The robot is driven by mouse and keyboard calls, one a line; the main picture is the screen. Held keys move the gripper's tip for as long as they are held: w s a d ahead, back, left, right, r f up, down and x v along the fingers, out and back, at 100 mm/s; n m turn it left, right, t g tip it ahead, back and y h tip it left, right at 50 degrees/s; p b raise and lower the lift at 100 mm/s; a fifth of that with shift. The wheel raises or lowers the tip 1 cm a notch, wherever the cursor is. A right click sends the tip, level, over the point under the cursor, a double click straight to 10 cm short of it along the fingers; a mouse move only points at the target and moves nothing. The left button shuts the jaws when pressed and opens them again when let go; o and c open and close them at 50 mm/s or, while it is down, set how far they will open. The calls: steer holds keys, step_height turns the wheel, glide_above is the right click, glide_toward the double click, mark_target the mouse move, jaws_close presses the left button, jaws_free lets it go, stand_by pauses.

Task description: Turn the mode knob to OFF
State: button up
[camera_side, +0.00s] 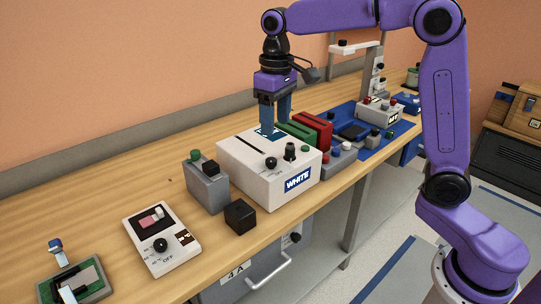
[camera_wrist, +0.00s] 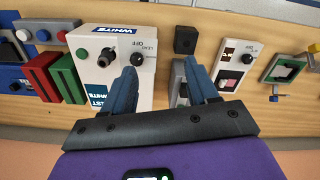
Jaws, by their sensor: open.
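A white box (camera_side: 255,165) labelled WHITE stands on the bench; it also shows in the wrist view (camera_wrist: 120,42). On its top are a low round black knob (camera_side: 271,162), with OFF lettering near it, and a taller black knob (camera_side: 290,151). A white panel (camera_side: 162,238) at the front left has another black knob (camera_side: 160,245) and OFF lettering. I cannot read which knob is the mode knob or where each points. My gripper (camera_side: 276,118) is open, pointing down over the back of the white box. Its fingers (camera_wrist: 160,68) hold nothing.
A grey box with a green button (camera_side: 207,185) and a small black block (camera_side: 240,216) stand left of the white box. Green (camera_side: 297,134) and red (camera_side: 314,130) upright pieces stand close on its right.

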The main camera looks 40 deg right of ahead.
mark_target(270, 159)
steer(key=w+d+r+m, duration=0.2)
steer(key=w+d+m, duration=0.1)
steer(key=w+d, duration=0.3)
steer(key=f, duration=1.2)
steer(key=w+a+f, duration=0.1)
steer(key=f, duration=0.4)
steer(key=shift+w+f, duration=0.1)
steer(key=shift+f, duration=0.3)
steer(key=c, duration=1.1)
